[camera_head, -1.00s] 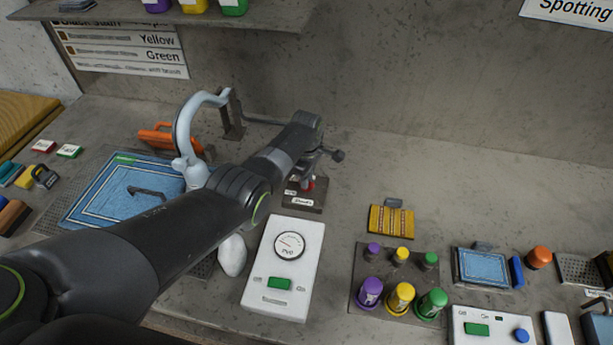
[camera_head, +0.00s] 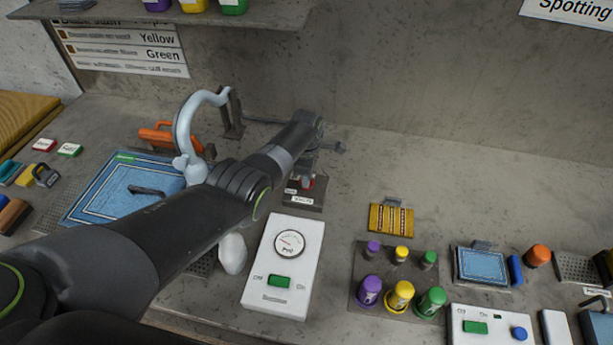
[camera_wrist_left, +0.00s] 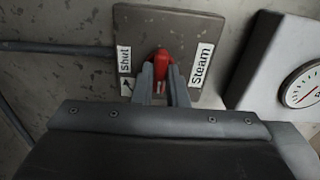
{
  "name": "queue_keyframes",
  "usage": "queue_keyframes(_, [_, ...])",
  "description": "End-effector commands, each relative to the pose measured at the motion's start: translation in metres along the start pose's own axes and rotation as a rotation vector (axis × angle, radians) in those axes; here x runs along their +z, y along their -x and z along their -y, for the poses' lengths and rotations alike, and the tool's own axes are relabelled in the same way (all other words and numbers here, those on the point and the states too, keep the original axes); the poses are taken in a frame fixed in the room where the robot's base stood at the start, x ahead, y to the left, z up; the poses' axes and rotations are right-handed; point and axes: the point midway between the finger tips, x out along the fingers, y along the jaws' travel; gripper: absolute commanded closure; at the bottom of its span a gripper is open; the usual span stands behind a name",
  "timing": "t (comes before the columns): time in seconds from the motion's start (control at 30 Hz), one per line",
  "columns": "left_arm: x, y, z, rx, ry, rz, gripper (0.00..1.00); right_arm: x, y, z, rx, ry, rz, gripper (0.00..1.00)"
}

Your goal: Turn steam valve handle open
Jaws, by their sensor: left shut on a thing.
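The steam valve has a red handle (camera_wrist_left: 162,62) on a dark plate (camera_wrist_left: 190,22), between a "Shut" label on the left and a "Steam" label on the right in the left wrist view. My left gripper (camera_wrist_left: 162,74) is shut on the red handle, with a finger on each side of it. In the head view the left gripper (camera_head: 309,176) is at the valve plate (camera_head: 318,204), and my arm hides much of the valve. My right gripper is not in view.
A white box with a gauge (camera_head: 289,243) and green switch (camera_head: 279,281) stands in front of the valve. A curved pale arm (camera_head: 183,128) rises behind my left arm. Several coloured bottles (camera_head: 400,294) stand to the right. The back-right counter is clear.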

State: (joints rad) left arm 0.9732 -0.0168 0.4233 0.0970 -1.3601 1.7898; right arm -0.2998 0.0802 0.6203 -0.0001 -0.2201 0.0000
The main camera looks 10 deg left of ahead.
Motion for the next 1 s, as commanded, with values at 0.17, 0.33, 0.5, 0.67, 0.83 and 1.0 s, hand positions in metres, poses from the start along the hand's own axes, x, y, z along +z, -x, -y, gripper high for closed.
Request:
queue_keyframes(0.17, [0.000, 0.002, -0.002, 0.005, 0.002, 0.000, 0.77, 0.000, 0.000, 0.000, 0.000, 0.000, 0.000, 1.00])
queue_keyframes(0.33, [0.000, 0.001, -0.001, 0.003, 0.001, 0.000, 0.65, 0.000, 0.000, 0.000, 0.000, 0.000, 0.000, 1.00])
queue_keyframes(0.5, [0.000, 0.001, -0.001, 0.002, 0.000, 0.000, 0.65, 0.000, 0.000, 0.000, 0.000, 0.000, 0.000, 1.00])
queue_keyframes(0.67, [0.000, 0.008, -0.001, 0.002, 0.000, 0.001, 0.65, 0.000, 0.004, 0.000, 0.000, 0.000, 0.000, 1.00])
queue_keyframes(0.83, [0.000, 0.030, -0.001, 0.005, 0.000, 0.002, 0.65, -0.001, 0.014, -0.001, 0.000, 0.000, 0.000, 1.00])
queue_keyframes(1.0, [0.000, 0.055, -0.001, 0.005, 0.001, 0.002, 0.65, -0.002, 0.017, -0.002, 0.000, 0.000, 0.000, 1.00])
